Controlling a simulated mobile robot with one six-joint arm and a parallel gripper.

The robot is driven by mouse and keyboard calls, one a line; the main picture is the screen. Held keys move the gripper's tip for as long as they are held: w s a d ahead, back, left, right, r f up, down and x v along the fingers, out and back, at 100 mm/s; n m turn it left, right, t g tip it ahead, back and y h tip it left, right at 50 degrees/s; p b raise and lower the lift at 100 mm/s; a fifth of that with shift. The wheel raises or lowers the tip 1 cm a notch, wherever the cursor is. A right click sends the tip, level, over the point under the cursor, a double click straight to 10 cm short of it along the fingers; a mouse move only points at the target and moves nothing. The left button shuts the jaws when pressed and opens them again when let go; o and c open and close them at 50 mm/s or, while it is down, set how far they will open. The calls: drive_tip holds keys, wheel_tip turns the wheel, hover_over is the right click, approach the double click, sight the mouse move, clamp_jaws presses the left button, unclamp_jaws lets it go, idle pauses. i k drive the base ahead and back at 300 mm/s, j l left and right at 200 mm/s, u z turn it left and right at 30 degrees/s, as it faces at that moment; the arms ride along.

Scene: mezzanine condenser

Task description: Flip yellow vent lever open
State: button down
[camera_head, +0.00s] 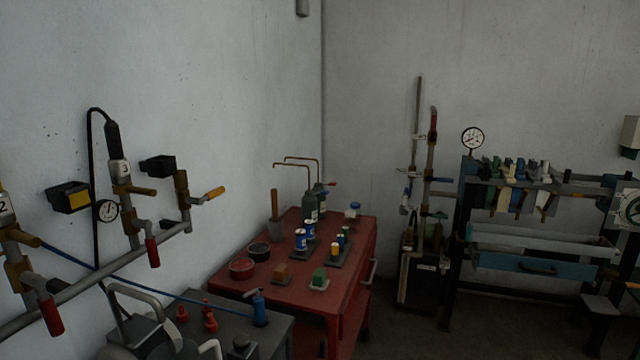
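A yellow-orange lever (213,193) sticks out to the right from the upper end of a short upright pipe on the left wall. It tilts slightly upward toward its tip. Two duller brass-yellow handles, one beside the tag "3" (140,190) and one near the left edge (25,238), sit on neighbouring fittings. I cannot tell for certain which is the vent lever, or whether any is open or closed. My gripper is not in view.
A sloping grey pipe (80,283) with red-handled valves (152,252) runs along the left wall. A red cart (330,290) with cans and tools stands in the corner. A grey bench (270,335) stands before it. A rack (530,235) stands right; dark floor shows between.

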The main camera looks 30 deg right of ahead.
sight(215, 193)
drive_tip(key=i+l, duration=0.1)
drive_tip(key=i, duration=1.05)
